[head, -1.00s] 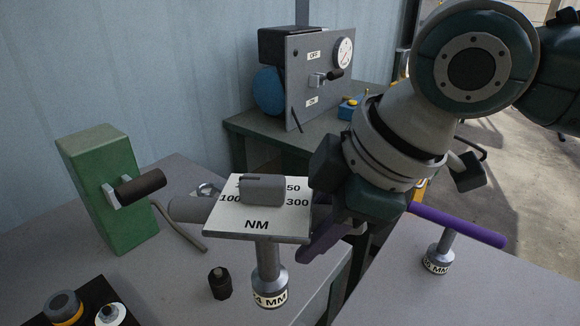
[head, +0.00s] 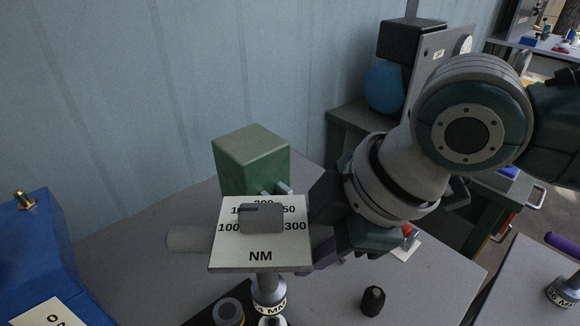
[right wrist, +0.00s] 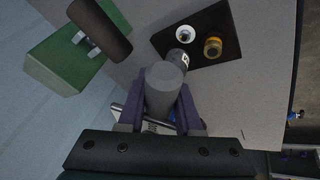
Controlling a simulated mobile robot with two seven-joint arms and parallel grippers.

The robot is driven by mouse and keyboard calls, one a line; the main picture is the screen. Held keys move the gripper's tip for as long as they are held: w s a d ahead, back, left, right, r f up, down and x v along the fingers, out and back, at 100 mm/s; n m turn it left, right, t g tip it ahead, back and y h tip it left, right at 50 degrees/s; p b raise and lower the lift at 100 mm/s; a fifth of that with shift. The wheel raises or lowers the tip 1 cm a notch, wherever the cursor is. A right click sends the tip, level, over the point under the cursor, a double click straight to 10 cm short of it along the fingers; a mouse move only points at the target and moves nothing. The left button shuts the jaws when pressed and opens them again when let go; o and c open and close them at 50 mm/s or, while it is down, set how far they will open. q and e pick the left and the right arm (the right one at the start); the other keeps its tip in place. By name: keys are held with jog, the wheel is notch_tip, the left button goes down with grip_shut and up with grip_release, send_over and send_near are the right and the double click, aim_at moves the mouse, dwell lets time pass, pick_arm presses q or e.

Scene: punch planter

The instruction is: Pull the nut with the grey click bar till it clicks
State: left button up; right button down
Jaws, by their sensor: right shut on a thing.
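The grey click bar (head: 188,239) is a thick grey rod with a white NM dial plate (head: 260,258) and a socket (head: 268,290) with an "MM" label pointing down. My right gripper (head: 322,243) is shut on it; in the right wrist view my right gripper (right wrist: 160,92) has its purple fingers on both sides of the grey bar (right wrist: 163,88). The socket is near a white-ringed nut (head: 272,321) on a black plate (head: 205,312). That nut also shows in the right wrist view (right wrist: 184,34). I cannot tell whether socket and nut touch. My left gripper is not in view.
A second, brass-ringed nut (right wrist: 213,47) sits on the black plate. A green block (head: 250,160) with a dark handle (right wrist: 100,28) stands behind the dial. A blue box (head: 35,255) is at left, a black socket (head: 373,300) at right, and a purple-handled tool (head: 562,243) beyond a gap.

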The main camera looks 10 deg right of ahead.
jog(key=shift+r, duration=0.15)
jog(key=shift+p, duration=0.35)
notch_tip(320, 180, down, 5)
jog(key=b, duration=0.3)
jog(key=shift+r, duration=0.2)
jog(key=shift+w, duration=0.1)
jog(key=shift+f+b, duration=1.65)
jog(key=shift+f, duration=0.6)
